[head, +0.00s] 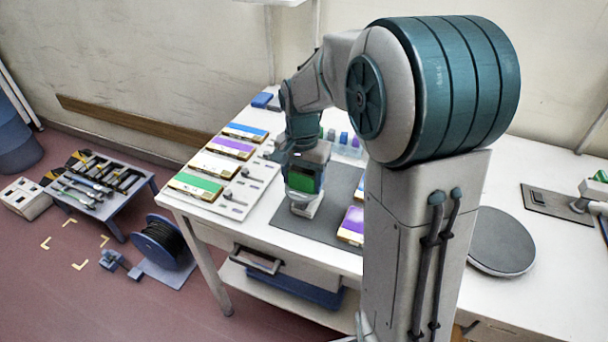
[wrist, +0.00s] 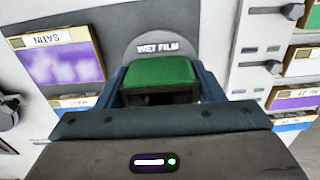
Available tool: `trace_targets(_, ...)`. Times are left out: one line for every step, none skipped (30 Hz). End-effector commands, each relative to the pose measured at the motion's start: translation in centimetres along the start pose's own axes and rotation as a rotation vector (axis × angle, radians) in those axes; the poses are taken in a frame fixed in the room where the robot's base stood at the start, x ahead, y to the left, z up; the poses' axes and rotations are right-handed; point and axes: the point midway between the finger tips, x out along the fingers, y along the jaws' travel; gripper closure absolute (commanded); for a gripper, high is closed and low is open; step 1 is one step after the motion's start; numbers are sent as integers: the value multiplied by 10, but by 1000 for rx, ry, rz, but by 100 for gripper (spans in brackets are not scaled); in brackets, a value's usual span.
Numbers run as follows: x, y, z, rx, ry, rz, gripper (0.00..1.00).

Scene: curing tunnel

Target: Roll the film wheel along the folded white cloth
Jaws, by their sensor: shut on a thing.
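My gripper (head: 303,172) points down over the dark mat on the table. In the wrist view, my gripper (wrist: 161,88) is shut on the green block of a tool that I take for the film wheel (wrist: 161,71). A grey rounded part marked "WET FILM" shows just beyond the green block. The green side of the film wheel (head: 304,180) also shows in the head view. A white piece, possibly the folded white cloth (head: 306,206), lies below it on the mat. Whether wheel and cloth touch is hidden.
Colour panels, one of them purple (wrist: 62,63), lie on both sides of my gripper. A panel with a purple patch (head: 352,222) is at the mat's right. Several panels and a white board with small tools (head: 240,190) stand at the left. A round grey plate (head: 501,240) is at far right.

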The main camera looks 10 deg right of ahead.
Motion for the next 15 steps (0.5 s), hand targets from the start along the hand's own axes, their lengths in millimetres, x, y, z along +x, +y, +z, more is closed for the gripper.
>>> trace_targets(0, 0, 0, 0, 0, 0, 70)
trace_targets(0, 0, 0, 0, 0, 0, 70)
trace_targets(0, 0, 0, 0, 0, 0, 70)
trace_targets(0, 0, 0, 0, 0, 0, 70)
trace_targets(0, 0, 0, 0, 0, 0, 70)
trace_targets(0, 0, 0, 0, 1, 0, 70)
trace_targets(0, 0, 0, 0, 1, -1, 70)
trace_targets(-1, 0, 0, 0, 1, -1, 70)
trace_targets(-1, 0, 0, 0, 1, -1, 70)
trace_targets(-2, 0, 0, 0, 1, -1, 70)
trace_targets(-3, 0, 0, 0, 1, -1, 70)
trace_targets(-5, 0, 0, 0, 1, -1, 70)
trace_targets(-6, 0, 0, 0, 1, -1, 70)
trace_targets(-8, 0, 0, 0, 2, -1, 70)
trace_targets(-10, 0, 0, 0, 2, -2, 70)
